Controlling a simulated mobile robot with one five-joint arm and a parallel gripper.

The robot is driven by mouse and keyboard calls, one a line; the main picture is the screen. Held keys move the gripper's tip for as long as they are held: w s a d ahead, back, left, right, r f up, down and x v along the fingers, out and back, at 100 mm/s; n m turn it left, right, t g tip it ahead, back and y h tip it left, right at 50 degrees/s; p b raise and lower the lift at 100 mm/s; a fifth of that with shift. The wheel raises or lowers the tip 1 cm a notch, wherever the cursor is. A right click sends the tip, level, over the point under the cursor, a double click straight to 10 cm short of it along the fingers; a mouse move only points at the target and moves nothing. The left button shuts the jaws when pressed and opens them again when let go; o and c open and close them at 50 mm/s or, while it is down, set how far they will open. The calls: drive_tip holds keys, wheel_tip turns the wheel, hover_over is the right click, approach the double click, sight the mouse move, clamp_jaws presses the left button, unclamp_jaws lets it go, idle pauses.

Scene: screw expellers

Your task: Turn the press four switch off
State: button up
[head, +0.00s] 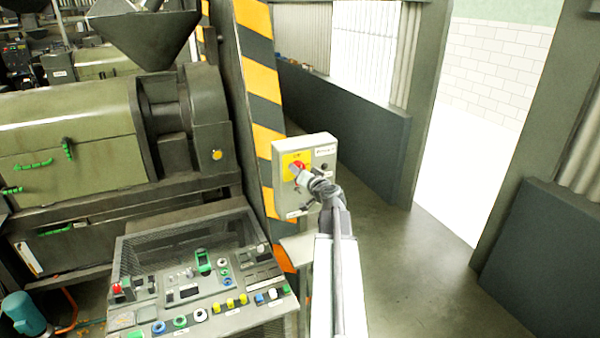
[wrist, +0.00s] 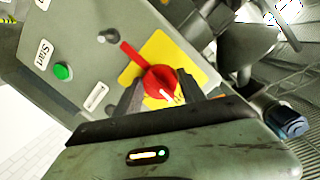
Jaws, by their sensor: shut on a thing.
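The switch is a red rotary knob (wrist: 160,84) on a yellow plate (wrist: 186,54), set in a grey switch box (head: 324,152). In the head view the red knob (head: 298,168) shows on the yellow plate (head: 291,158), partly covered by my gripper (head: 301,178). In the wrist view my gripper (wrist: 163,92) has a dark finger on either side of the knob and is shut on it. The knob's red handle points to the upper left in the wrist view. The label on the box in the head view is too small to read.
A green button (wrist: 63,72) marked START is on the same box. A control desk (head: 200,285) with several coloured buttons stands at the lower left. A striped post (head: 262,100) rises behind the box. The floor (head: 405,260) to the right is clear.

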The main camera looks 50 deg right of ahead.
idle(0.4)
drive_tip(key=o, duration=1.4)
drive_tip(key=shift+c, duration=0.2)
drive_tip(key=p+v, duration=0.1)
drive_tip(key=v, duration=0.6)
drive_tip(key=shift+s+a, duration=0.2)
drive_tip(key=shift+s, duration=0.15)
